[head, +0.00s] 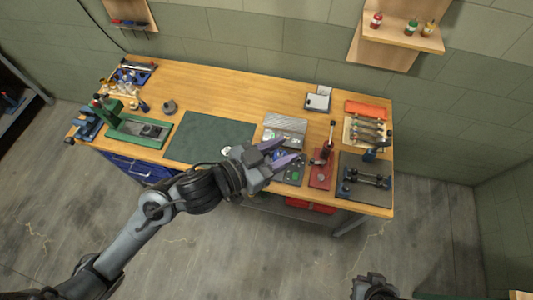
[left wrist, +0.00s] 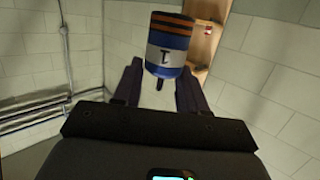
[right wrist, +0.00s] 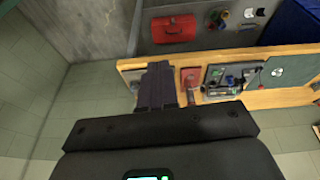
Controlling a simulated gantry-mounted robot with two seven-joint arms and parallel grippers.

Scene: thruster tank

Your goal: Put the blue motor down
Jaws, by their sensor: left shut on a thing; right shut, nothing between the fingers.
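The blue motor (left wrist: 169,45) is a blue cylinder with a white band, a black mark and orange stripes near its top. In the left wrist view it sits between the two fingers of my left gripper (left wrist: 158,85), which is shut on it. In the head view my left gripper (head: 279,151) is over the front part of the workbench, right of the green mat; the motor is hard to make out there. My right gripper (right wrist: 157,86) is shut and empty, seen from its own wrist camera with the bench beyond it.
The wooden workbench (head: 225,86) carries a dark green mat (head: 208,137), a green press (head: 138,130) at left, a grey tray (head: 285,128), a red stand (head: 321,170) and a dark plate with a metal fixture (head: 364,180) at right. The back middle of the bench is clear.

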